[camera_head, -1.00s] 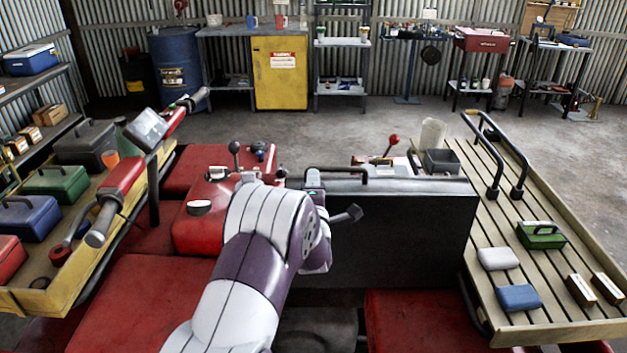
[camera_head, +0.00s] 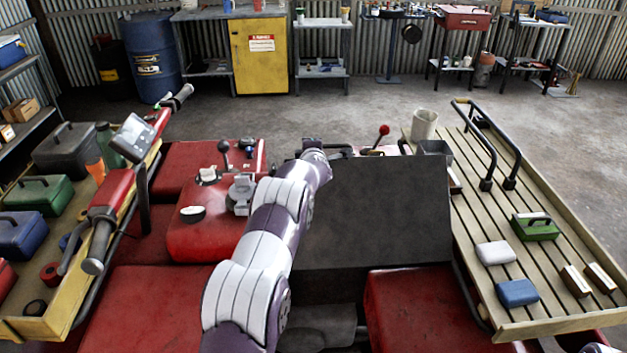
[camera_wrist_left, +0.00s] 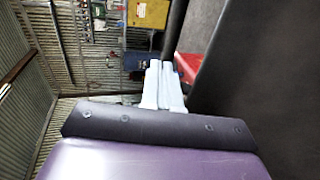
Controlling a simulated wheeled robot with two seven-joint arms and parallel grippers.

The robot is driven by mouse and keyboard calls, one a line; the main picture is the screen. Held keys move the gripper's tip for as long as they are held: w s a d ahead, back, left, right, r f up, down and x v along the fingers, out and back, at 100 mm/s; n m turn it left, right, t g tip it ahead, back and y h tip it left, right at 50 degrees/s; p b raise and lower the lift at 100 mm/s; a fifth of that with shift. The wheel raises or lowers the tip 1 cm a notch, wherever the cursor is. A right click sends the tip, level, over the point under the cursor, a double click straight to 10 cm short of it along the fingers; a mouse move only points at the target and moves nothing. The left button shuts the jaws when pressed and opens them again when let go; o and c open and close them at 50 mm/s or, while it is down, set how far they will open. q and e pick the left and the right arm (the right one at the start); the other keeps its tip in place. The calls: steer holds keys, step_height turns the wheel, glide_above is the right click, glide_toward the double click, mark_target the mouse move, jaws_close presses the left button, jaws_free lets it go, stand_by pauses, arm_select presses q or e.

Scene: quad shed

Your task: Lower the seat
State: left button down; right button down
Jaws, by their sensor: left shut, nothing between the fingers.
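The seat (camera_head: 375,215) is a large dark panel in the middle of the quad, raised and sloping, its top edge farther from me than its bottom edge. My left arm reaches across its left side, with the wrist by its upper left corner; the fingers are hidden in the head view. In the left wrist view my left gripper (camera_wrist_left: 163,70) has its pale fingers together and empty. A dark bar (camera_wrist_left: 175,28) runs just beyond the fingertips; I cannot tell if they touch. The seat (camera_wrist_left: 270,85) fills the right side there. My right gripper is not in view.
A red tank (camera_head: 205,230) with caps and a lever stands left of the seat. Handlebar parts and a yellowish rack (camera_head: 35,325) with toolboxes are farther left. A slatted rack (camera_head: 470,225) with rails and small boxes lies right. Open floor (camera_head: 330,112) lies behind the quad.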

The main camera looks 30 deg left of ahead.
arm_select(q)
steer(key=shift+x, duration=0.8)
steer(key=shift+w+a+f+p, duration=0.45)
steer(key=shift+w+a+f, duration=0.05)
steer(key=shift+w+f, duration=0.1)
steer(key=shift+w+a+f, duration=0.3)
steer(key=shift+w+f, duration=0.25)
steer(key=shift+w, duration=0.05)
